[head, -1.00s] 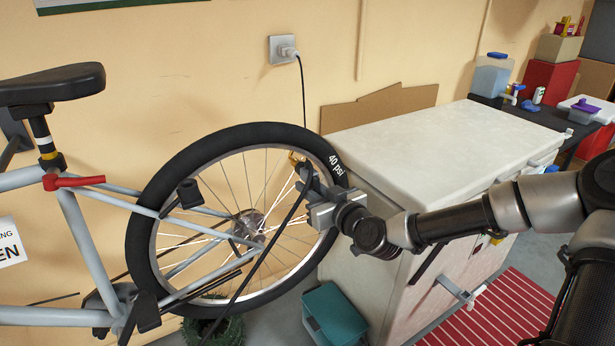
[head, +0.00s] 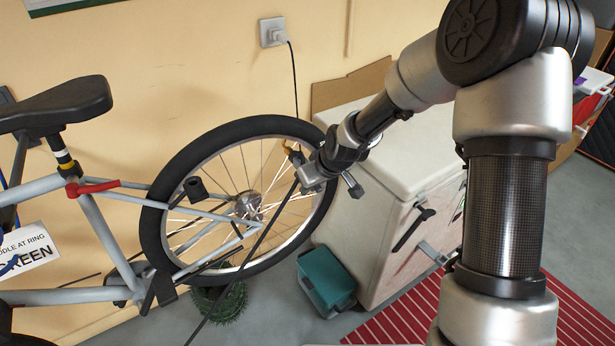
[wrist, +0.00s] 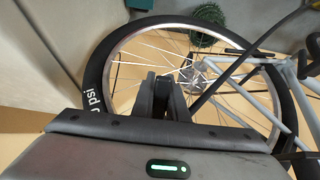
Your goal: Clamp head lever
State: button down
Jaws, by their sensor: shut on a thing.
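A small gold-yellow pump head (head: 288,147) sits at the upper right inside edge of the bicycle's rear wheel (head: 172,150). My gripper (head: 297,158) is right beside it, reaching in from the upper right. In the wrist view its two dark fingers (wrist: 160,82) are close together over the rim and spokes. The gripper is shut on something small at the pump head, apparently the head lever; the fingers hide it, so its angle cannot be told. A thin black hose (head: 246,258) runs from near the gripper down to the lower left.
A white cabinet (head: 405,163) stands close on the right, with a teal bin (head: 325,278) on the floor before it. A power cord (head: 295,85) hangs from the wall outlet. The bicycle frame (head: 107,240) fills the left. A red striped mat (head: 400,310) lies at lower right.

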jog(key=shift+s+d+r+g+h+p, duration=0.15)
jog(key=shift+s+d+g+h+p, duration=0.2)
jog(key=shift+g+h+p, duration=0.35)
jog(key=shift+s, duration=0.15)
jog(key=c, duration=1.7)
grip_release()
jog(key=v, duration=0.5)
jog(key=p+v, duration=0.1)
jog(key=v, duration=1.1)
jog(key=shift+w+d+r, duration=0.1)
jog(key=shift+w+r, duration=0.15)
jog(key=shift+p, duration=0.3)
